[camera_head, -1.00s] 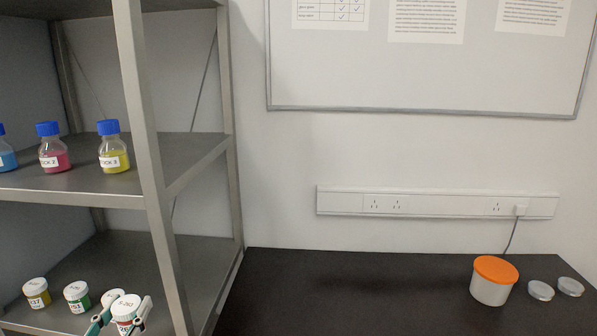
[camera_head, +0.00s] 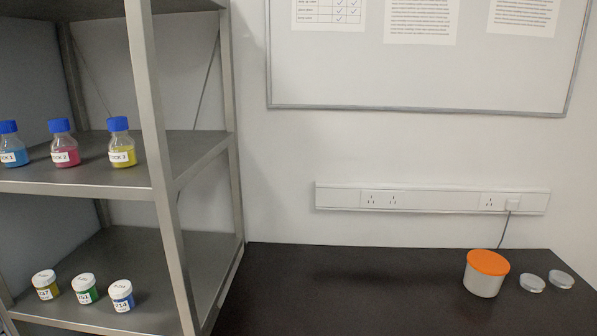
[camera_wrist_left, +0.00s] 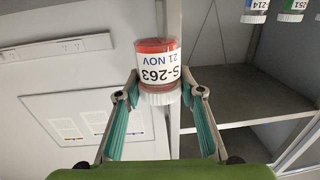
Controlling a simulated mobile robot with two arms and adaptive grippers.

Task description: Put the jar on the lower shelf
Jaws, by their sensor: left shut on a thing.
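The jar (camera_wrist_left: 158,68), with red contents, a white lid and a label reading S-263 21 NOV, is held between the green-padded fingers of my left gripper (camera_wrist_left: 161,91) in the left wrist view. The jar and both grippers are out of the head view. The lower shelf (camera_head: 140,258) is at the left in the head view. A yellow-brown jar (camera_head: 45,285), a green jar (camera_head: 86,289) and a blue jar (camera_head: 122,297) stand on it in a row. The blue jar (camera_wrist_left: 256,12) and green jar (camera_wrist_left: 291,12) also show at the top right of the wrist view.
A metal shelf post (camera_head: 160,170) stands right of the jar row. Blue-capped bottles (camera_head: 65,150) stand on the shelf above. Bare shelf lies behind the row and right of the blue jar. An orange-lidded tub (camera_head: 485,277) and two grey lids sit on the dark bench (camera_head: 340,290).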

